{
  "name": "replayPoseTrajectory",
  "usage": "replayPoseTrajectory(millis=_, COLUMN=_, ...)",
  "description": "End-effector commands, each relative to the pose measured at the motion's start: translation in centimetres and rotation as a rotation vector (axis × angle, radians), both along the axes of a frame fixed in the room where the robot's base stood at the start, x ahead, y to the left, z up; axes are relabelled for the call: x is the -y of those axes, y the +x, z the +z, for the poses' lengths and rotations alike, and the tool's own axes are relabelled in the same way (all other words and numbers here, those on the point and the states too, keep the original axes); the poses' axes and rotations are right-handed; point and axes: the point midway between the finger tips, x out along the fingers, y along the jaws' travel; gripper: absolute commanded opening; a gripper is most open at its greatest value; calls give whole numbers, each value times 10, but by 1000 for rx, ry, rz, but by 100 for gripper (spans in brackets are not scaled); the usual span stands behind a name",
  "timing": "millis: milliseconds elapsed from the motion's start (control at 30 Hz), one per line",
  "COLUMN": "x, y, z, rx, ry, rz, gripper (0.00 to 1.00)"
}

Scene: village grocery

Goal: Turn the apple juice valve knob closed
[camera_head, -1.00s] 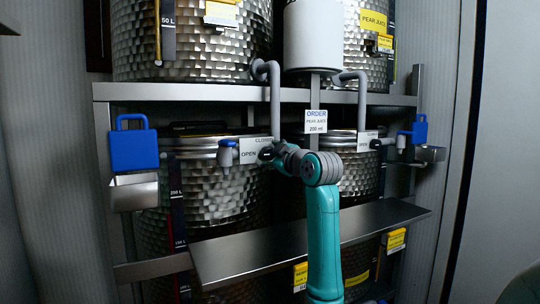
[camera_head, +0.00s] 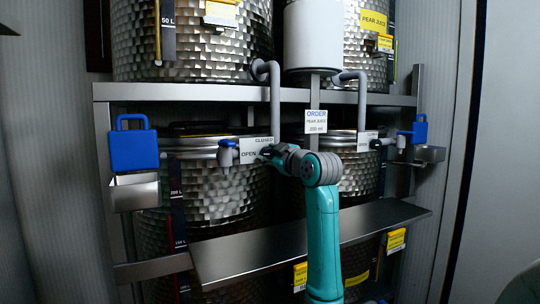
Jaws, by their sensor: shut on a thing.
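A valve sits at the end of the left grey pipe (camera_head: 274,105), beside a white plate marked OPEN and CLOSED (camera_head: 254,147). My gripper (camera_head: 268,152) is at this valve, right of the plate, shut on its knob. The knob is mostly hidden by the gripper, so its angle cannot be read. A second valve (camera_head: 377,144) with its own plate (camera_head: 365,141) is on the right pipe, apart from my gripper. No apple juice label is readable; the upper right tank carries a yellow pear juice label (camera_head: 374,22).
A metal shelf (camera_head: 222,262) runs below my gripper. A white order card (camera_head: 316,122) reads pear juice, 200 ml. Metal tanks (camera_head: 215,200) stand behind, and a white container (camera_head: 314,35) is above.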

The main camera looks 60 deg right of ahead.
Motion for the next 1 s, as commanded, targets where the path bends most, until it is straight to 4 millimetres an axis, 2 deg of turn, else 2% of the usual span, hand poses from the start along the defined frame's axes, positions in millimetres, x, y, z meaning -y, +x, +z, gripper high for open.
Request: replayPoseTrajectory(millis=1000, x=1, y=0, z=-1, rx=485, ry=792, rz=1, gripper=8)
